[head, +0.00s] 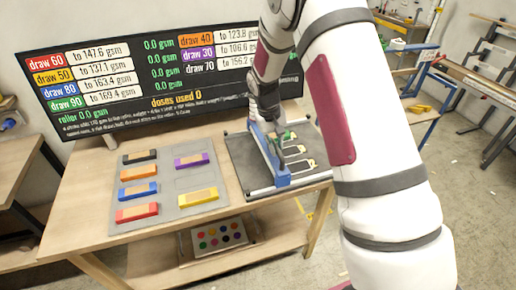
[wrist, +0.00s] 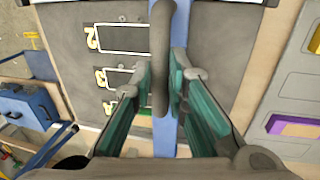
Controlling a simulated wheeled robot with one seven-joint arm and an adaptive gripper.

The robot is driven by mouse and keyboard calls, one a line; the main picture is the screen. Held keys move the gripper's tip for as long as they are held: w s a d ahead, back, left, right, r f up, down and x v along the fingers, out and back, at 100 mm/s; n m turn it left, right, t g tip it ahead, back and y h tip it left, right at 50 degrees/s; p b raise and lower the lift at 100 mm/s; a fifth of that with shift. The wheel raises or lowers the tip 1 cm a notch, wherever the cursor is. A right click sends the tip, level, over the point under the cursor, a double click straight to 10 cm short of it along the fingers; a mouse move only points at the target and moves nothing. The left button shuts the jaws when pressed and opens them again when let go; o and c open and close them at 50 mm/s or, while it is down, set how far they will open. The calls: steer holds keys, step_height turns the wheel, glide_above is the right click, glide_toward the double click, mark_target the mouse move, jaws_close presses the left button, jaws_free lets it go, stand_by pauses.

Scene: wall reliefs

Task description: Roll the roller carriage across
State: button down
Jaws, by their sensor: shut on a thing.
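The roller carriage (head: 270,160) is a blue bar spanning the dark grey board (head: 240,152) between two pale rails. In the wrist view, part of the blue carriage (wrist: 165,135) shows below a thick grey upright handle (wrist: 161,45). My gripper (wrist: 165,78) has its two green-sided fingers closed on either side of this handle. In the head view my gripper (head: 278,135) is over the carriage and partly hides it. White-outlined slots (wrist: 122,38) with yellow numbers, 2 and 3 among them, lie on the board left of the handle in the wrist view.
A grey tray (head: 172,178) left of the board holds several coloured blocks, including a purple one (head: 191,160) and a yellow one (head: 198,197). A display (head: 110,85) behind reads roller 0.0 gsm and doses used 0. A dotted colour card (head: 220,237) sits on the lower shelf.

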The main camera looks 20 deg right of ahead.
steer(key=d+b, duration=0.4)
steer(key=d, duration=1.9)
steer(key=shift+b, duration=0.3)
steer(key=c, duration=1.6)
jaws_free()
steer(key=shift+d, duration=0.1)
steer(key=shift+o, duration=0.2)
step_height(320, 180, up, 12)
steer(key=a, duration=0.2)
steer(key=shift+a, duration=0.25)
steer(key=shift+f, duration=0.15)
